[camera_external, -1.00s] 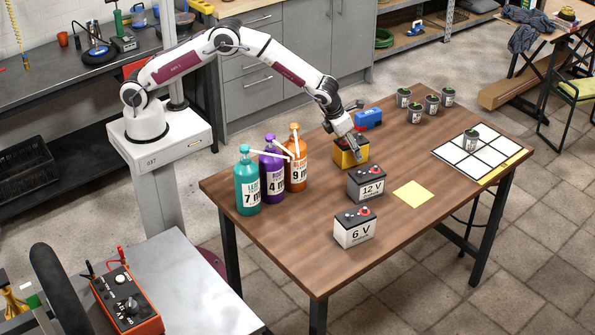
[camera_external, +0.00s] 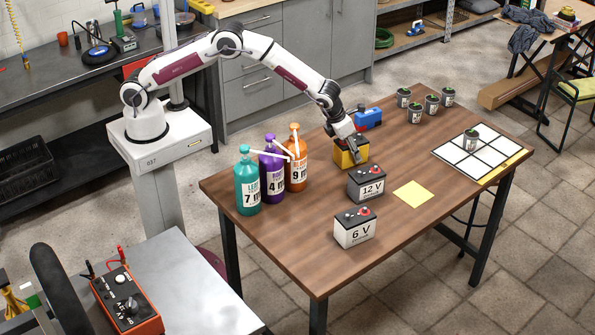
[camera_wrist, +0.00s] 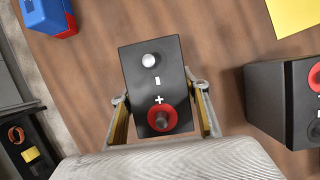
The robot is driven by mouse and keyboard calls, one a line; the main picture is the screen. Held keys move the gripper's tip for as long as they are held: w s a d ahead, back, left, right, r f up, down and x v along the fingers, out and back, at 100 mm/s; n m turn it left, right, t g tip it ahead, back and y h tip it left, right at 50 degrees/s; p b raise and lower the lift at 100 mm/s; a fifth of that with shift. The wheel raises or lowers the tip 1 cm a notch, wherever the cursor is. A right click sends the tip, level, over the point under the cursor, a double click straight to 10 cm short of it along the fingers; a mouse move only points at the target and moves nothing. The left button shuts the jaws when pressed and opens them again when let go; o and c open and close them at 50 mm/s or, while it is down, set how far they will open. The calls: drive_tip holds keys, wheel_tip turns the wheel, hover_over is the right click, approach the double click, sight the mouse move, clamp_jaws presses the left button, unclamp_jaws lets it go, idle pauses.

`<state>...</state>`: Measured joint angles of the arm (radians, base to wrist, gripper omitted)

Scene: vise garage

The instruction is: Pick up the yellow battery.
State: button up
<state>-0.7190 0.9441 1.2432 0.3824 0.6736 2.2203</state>
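The yellow battery (camera_external: 350,156) stands on the wooden table, near its back edge, with a black top. In the wrist view its black top (camera_wrist: 158,88) shows a silver terminal and a red plus terminal. My gripper (camera_external: 356,152) is down over it, and in the wrist view the fingers (camera_wrist: 161,113) lie along its left and right sides. Yellow strips show beside the fingers. The contact between fingers and battery is too hidden to tell whether they grip it.
A 12 V battery (camera_external: 367,184) stands close in front, and a 6 V battery (camera_external: 355,227) stands farther forward. Teal (camera_external: 247,184), purple (camera_external: 272,172) and orange (camera_external: 296,162) bottles stand to the left. A blue and red object (camera_external: 368,118) is just behind. A yellow sheet (camera_external: 412,194) lies right.

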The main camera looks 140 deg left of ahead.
drive_tip(key=shift+r, duration=0.15)
clamp_jaws()
drive_tip(key=shift+w+r, duration=0.1)
drive_tip(key=shift+a+r, duration=0.1)
drive_tip(key=shift+r, duration=4.8)
